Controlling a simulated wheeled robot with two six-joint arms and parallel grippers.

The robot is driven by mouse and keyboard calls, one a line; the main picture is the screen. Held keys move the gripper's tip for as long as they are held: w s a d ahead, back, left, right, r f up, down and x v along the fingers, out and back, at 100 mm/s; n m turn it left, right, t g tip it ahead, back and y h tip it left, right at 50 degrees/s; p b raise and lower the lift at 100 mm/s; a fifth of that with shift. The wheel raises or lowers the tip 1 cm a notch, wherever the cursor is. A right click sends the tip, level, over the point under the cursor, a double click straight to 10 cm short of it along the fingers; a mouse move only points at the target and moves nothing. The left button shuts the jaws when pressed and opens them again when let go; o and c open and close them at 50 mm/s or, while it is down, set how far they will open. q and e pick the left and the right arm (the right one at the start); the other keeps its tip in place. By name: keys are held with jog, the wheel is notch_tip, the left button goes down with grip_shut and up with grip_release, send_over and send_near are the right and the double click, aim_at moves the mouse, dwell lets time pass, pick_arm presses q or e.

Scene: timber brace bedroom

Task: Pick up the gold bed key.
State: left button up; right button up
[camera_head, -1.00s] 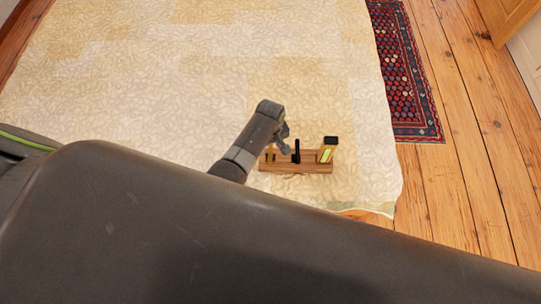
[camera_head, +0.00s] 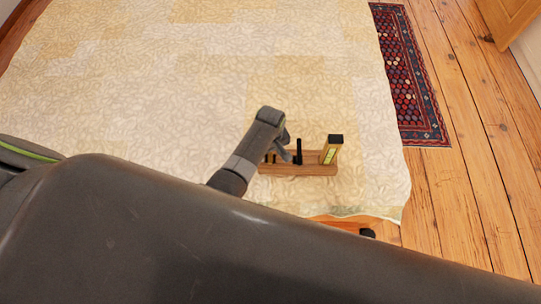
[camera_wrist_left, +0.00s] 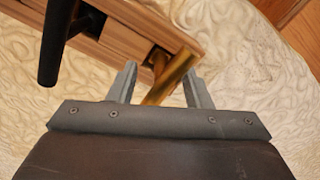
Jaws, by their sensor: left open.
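The gold bed key (camera_wrist_left: 172,78) stands slanted, its far end at a dark slot in a wooden rack (camera_wrist_left: 115,28). In the left wrist view, my left gripper (camera_wrist_left: 161,80) is open with one finger on each side of the key. I cannot tell whether either finger touches it. In the head view, my left gripper (camera_head: 289,156) reaches down at the left part of the rack (camera_head: 300,169), which lies on the bed. The key is hard to make out there, partly behind the gripper. My right gripper is not in view.
The rack also holds an upright black-handled tool (camera_head: 298,151) and, at its right end, a yellowish block with a black top (camera_head: 332,150). The pale quilted bed (camera_head: 180,80) is otherwise clear. A patterned rug (camera_head: 412,85) lies on the plank floor.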

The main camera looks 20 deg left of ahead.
pick_arm(q)
jog(key=shift+r, duration=0.1)
grip_shut()
dwell(0.4)
